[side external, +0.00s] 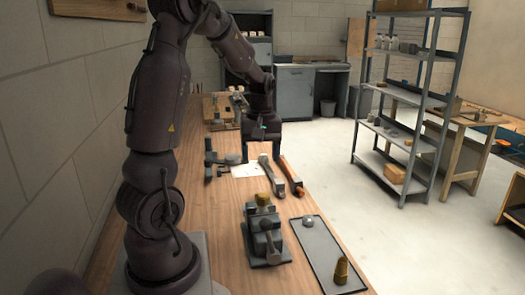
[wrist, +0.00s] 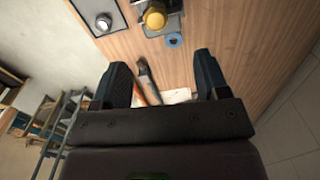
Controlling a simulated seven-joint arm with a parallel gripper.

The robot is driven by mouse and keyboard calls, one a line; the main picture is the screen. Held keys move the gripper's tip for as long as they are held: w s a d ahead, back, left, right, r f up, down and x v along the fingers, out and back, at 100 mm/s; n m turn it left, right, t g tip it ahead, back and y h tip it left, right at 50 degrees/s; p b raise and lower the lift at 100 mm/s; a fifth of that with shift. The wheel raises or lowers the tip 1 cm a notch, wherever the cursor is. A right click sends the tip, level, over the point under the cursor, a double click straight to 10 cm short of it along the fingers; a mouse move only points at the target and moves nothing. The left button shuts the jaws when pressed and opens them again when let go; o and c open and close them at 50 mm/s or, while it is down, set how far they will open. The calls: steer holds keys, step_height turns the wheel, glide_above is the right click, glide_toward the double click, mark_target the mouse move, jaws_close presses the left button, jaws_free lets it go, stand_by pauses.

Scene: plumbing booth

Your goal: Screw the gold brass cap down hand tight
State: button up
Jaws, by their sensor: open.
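A gold brass piece, which looks like the cap (side external: 263,198), sits on top of a grey vise-like fixture (side external: 262,242) on the bench. In the wrist view the round gold cap (wrist: 155,17) shows at the top edge, beyond my fingertips. Its threads and seating are too small to tell. My gripper (side external: 261,159) is open and empty, pointing down over the bench behind the fixture, apart from the cap. In the wrist view my gripper (wrist: 163,70) has its two dark fingers wide apart, with nothing held between them.
A dark tray (side external: 318,250) right of the fixture holds a silver round piece (side external: 308,221) and a brass fitting (side external: 341,270). Two wrenches, one grey (side external: 272,176) and one orange-handled (side external: 291,177), lie near my gripper. A blue ring (wrist: 174,40) lies by the fixture.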

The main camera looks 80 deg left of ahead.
mark_target(262, 194)
steer(key=shift+n, duration=0.7)
steer(key=f, duration=1.2)
steer(key=shift+w+f, duration=0.15)
steer(key=shift+w, duration=0.1)
steer(key=shift+c, duration=0.5)
